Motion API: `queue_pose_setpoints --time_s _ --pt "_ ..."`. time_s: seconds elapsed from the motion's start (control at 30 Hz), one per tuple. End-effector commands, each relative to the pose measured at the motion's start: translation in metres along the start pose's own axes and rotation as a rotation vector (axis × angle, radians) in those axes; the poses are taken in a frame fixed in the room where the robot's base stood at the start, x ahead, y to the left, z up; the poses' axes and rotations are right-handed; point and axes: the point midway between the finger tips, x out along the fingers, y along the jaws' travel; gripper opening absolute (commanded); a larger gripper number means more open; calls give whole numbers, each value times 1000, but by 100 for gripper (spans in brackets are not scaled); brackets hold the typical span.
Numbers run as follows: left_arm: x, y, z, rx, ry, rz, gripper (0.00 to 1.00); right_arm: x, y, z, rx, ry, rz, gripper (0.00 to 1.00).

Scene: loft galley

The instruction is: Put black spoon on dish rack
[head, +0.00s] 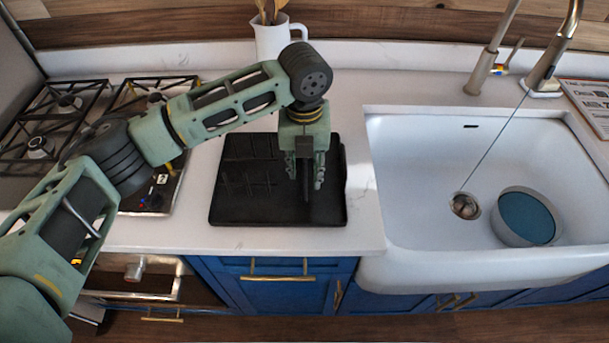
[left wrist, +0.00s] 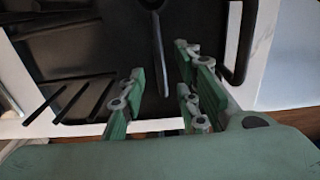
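The black dish rack (head: 232,205) is a flat dark tray with raised prongs, on the white counter left of the sink. My left gripper (head: 306,172) points down over its right part. In the left wrist view my left gripper (left wrist: 160,98) has its two fingers apart. The black spoon (left wrist: 160,60) shows as a thin dark handle over the rack floor (left wrist: 205,30), with its near end in line with the gap between the fingers. Neither finger appears to touch it. Whether it rests on the rack floor is hard to tell. My right gripper is not in view.
A white sink (head: 400,190) with a blue-inside bowl (head: 525,218) is at the right. A gas stove (head: 60,115) is at the left, behind my arm. A white jug (head: 270,42) with wooden utensils stands behind the rack. The counter's front edge is close to the rack.

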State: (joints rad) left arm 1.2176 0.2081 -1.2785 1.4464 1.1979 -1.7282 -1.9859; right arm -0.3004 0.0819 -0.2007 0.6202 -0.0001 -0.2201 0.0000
Motion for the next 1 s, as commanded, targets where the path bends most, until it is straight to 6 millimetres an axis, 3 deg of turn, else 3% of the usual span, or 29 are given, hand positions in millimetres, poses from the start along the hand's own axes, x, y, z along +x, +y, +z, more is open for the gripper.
queue_pose_setpoints --time_s 0.2,0.43,1.0 --pt "-47 0 1 0 -4 -1 30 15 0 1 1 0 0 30" --pt "-82 -1 1 -1 -1 -1 30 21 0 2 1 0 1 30" --pt "-90 0 0 -1 1 0 30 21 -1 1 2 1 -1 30"
